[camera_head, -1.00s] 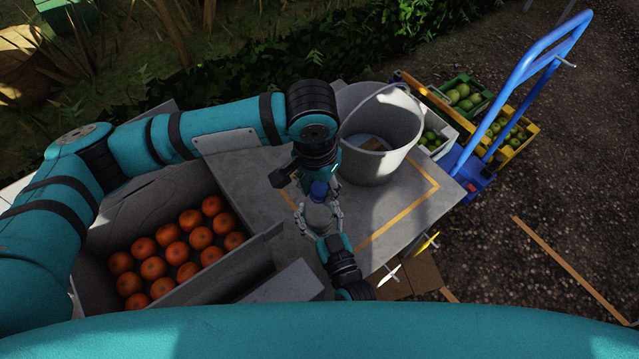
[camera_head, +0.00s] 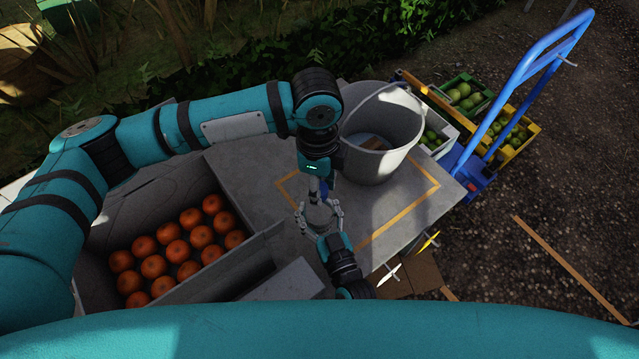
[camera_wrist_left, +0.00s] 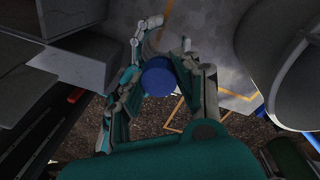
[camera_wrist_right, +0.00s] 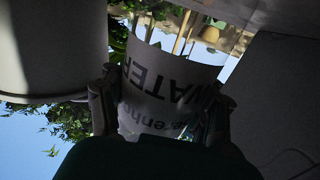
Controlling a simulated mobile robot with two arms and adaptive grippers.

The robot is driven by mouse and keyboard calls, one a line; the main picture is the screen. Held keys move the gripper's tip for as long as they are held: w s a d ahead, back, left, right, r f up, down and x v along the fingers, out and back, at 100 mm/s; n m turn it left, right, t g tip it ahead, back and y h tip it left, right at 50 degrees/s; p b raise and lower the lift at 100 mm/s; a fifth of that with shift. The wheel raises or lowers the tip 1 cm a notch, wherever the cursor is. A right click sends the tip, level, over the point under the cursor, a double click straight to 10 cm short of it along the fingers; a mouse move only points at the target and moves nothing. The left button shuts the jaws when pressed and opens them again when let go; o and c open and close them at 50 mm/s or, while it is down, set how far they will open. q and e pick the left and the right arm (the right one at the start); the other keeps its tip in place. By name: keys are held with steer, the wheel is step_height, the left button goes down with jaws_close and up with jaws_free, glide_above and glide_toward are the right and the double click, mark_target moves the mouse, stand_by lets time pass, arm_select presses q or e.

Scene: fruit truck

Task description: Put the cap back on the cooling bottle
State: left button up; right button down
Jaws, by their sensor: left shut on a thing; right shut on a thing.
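The bottle (camera_head: 320,216) stands upright over the grey table top. In the right wrist view its pale wall carries the printed word WATER (camera_wrist_right: 165,88). My right gripper (camera_head: 320,213) is shut around the bottle's body from the near side, one finger on each side. The blue cap (camera_wrist_left: 158,77) is between the fingers of my left gripper (camera_wrist_left: 160,70), which is shut on it from above. In the head view the cap (camera_head: 324,189) is partly hidden by that gripper, right over the bottle's top. I cannot tell whether the cap sits on the neck.
A grey bucket (camera_head: 399,143) stands close to the right of my left wrist. A grey crate (camera_head: 255,262) of oranges is at the left. Crates of green fruit (camera_head: 522,130) and a blue hand truck (camera_head: 520,80) are beyond the table's right edge.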

arm_select(q)
steer(key=m, duration=0.5)
steer(key=shift+s+d, duration=0.15)
steer(key=m+y, duration=0.1)
steer(key=m, duration=0.4)
arm_select(e)
steer(key=shift+f, duration=0.1)
arm_select(q)
steer(key=m, duration=0.5)
steer(key=shift+m+t, duration=0.4)
steer(key=m, duration=0.5)
steer(key=shift+a+m+t, duration=0.2)
steer(key=shift+m+t, duration=0.1)
steer(key=shift+m, duration=0.1)
steer(key=o, duration=1)
steer(key=shift+c, duration=0.2)
step_height(320, 180, up, 12)
steer(key=d, duration=0.1)
steer(key=shift+d, duration=0.15)
